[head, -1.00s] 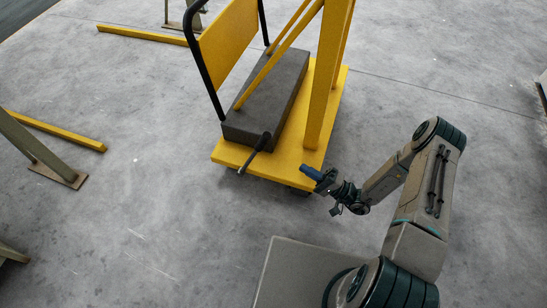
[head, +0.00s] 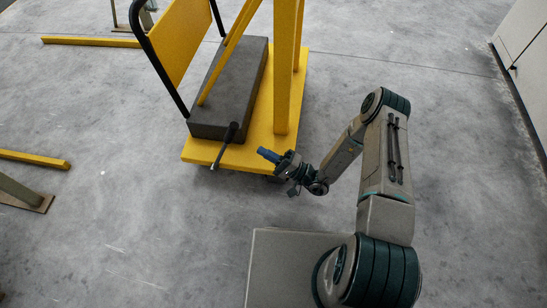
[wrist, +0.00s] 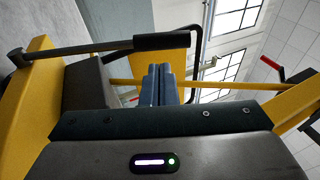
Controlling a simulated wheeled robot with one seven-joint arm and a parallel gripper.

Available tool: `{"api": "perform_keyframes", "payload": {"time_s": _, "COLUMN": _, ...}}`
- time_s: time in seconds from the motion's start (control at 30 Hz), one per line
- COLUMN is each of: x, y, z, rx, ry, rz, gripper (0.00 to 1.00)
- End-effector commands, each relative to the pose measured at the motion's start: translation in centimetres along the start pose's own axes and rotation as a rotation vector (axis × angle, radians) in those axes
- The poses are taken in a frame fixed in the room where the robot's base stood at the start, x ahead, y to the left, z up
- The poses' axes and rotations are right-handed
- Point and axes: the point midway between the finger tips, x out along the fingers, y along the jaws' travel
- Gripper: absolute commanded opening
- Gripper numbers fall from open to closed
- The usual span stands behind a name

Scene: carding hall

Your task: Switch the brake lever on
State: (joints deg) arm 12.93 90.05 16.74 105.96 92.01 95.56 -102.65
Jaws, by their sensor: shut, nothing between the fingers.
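The brake lever (head: 223,146) is a thin rod with a thicker black section, at the front end of the yellow cart (head: 225,157), by the dark block on its deck. It slants down toward the cart's front edge. In the wrist view the lever (wrist: 165,41) runs across the upper left, its thick black part beyond my fingers. My gripper (head: 266,154) is shut and empty, just right of the lever and apart from it in the head view. Its blue fingers also show in the wrist view (wrist: 158,85). I cannot tell the lever's on or off position.
The dark block (head: 229,92) fills much of the cart's deck. A yellow post (head: 285,70) rises from the deck behind my gripper. Yellow floor bars (head: 35,159) lie at left. A pale cabinet (head: 525,60) stands at right. The floor around the cart's front is open.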

Motion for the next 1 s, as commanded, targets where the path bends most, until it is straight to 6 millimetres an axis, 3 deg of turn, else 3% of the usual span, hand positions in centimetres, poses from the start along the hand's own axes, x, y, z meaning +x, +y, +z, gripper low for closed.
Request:
{"api": "perform_keyframes", "payload": {"time_s": 0.2, "x": 4.6, "y": 0.2, "z": 0.1, "rx": 0.0, "ry": -0.004, "rz": -0.001, "gripper": 0.0}}
{"api": "perform_keyframes", "payload": {"time_s": 0.4, "x": 7.3, "y": 0.2, "z": 0.0, "rx": -0.002, "ry": -0.002, "rz": 0.0, "gripper": 0.0}}
{"api": "perform_keyframes", "payload": {"time_s": 0.6, "x": 8.3, "y": 0.1, "z": 0.0, "rx": 0.0, "ry": -0.001, "rz": 0.001, "gripper": 0.0}}
{"api": "perform_keyframes", "payload": {"time_s": 1.0, "x": 8.3, "y": -0.2, "z": -0.1, "rx": -0.002, "ry": 0.002, "rz": 0.005, "gripper": 0.0}}
